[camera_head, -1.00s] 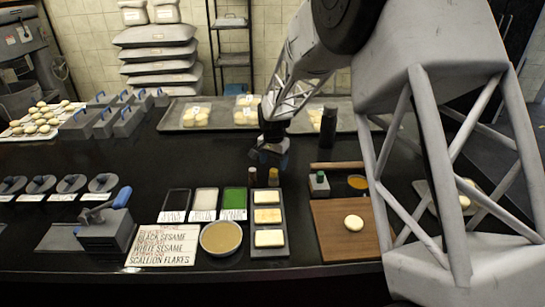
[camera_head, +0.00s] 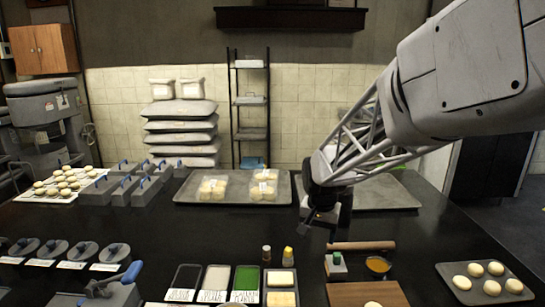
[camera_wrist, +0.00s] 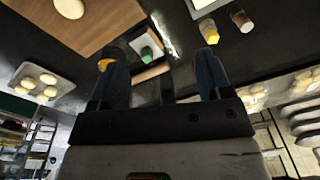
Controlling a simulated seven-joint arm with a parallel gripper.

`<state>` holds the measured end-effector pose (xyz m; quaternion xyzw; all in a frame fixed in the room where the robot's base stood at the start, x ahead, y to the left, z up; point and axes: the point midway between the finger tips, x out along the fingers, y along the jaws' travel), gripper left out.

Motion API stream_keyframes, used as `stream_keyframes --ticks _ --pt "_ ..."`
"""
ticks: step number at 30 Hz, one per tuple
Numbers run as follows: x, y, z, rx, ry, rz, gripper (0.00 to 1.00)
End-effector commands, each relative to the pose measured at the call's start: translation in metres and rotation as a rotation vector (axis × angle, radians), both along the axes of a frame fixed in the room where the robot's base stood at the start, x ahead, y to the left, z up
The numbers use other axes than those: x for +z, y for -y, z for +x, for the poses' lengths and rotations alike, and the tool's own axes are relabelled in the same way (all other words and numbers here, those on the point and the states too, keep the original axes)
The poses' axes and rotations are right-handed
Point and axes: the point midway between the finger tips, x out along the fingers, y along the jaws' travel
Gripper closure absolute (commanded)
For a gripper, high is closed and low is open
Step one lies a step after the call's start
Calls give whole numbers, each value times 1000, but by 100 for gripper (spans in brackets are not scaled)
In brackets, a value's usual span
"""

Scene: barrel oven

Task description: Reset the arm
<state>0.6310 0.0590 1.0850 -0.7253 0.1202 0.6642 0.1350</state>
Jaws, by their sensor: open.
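My gripper (camera_head: 322,216) hangs in the air above the black counter, in front of the right back tray and behind the rolling pin. In the wrist view my gripper (camera_wrist: 163,75) shows two dark blue fingers spread apart with nothing between them. My arm reaches in from the upper right in the head view.
A tray of dough balls (camera_head: 478,271) is at right. A back tray (camera_head: 233,201) holds bagged buns. Grey lidded boxes (camera_head: 141,191) stand at left.

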Motion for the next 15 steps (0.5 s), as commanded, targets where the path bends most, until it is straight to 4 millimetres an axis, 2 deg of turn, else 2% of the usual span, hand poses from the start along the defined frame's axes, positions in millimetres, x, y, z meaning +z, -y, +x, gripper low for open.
stream_keyframes --ticks 6,15 --pt "29 17 -57 60 29 -6 28" --pt "54 36 -136 143 64 -20 28"
